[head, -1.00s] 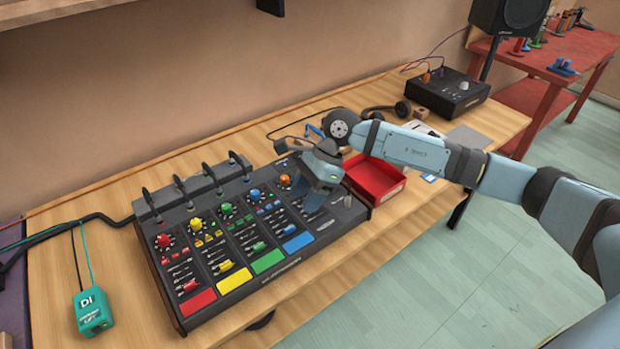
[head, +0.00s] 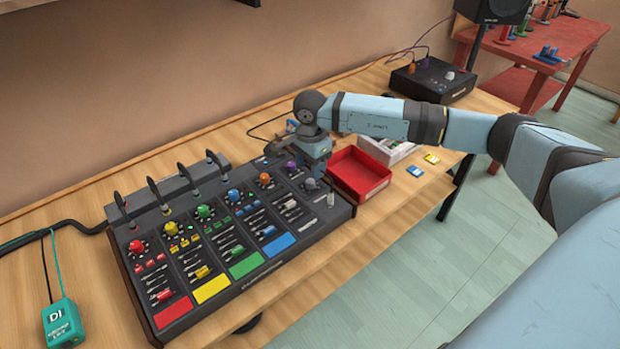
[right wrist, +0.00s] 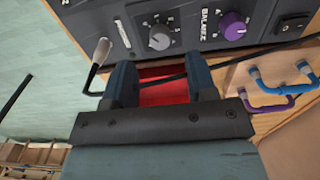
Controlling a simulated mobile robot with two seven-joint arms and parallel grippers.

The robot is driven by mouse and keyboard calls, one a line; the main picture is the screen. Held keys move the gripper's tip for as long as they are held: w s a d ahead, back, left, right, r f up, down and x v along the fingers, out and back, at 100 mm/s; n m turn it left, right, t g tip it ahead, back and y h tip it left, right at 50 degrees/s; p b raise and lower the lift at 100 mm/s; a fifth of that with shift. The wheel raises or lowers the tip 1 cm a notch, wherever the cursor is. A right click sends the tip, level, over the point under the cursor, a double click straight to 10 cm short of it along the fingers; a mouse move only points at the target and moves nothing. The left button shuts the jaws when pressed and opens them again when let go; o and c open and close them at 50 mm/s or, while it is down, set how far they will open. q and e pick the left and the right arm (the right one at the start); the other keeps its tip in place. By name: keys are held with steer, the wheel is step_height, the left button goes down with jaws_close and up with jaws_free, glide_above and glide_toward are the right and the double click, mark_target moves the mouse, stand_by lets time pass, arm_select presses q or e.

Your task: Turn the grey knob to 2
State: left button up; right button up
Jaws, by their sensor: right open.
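The grey knob (head: 311,184) sits near the right end of the black mixer (head: 335,212), right of the purple knob (head: 291,166). In the right wrist view the grey knob (right wrist: 160,38) stands just beyond my fingertips, with a marked dial around it. I cannot read which number it points at. My right gripper (head: 318,172) hangs over the mixer's right end, pointing down. In the right wrist view my right gripper (right wrist: 160,75) is open and empty, its two fingers apart from the knob. My left gripper is out of view.
A red tray (head: 375,188) stands right beside the mixer. Several coloured knobs, sliders and upright cable plugs crowd the mixer. A cable plug (right wrist: 98,62) rises close to my finger in the right wrist view. A black box (head: 432,90) stands at the back right.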

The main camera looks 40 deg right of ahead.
mark_target(310, 181)
step_height(310, 181, down, 5)
steer(key=shift+f, duration=0.1)
stand_by(0.3)
steer(key=c, duration=0.9)
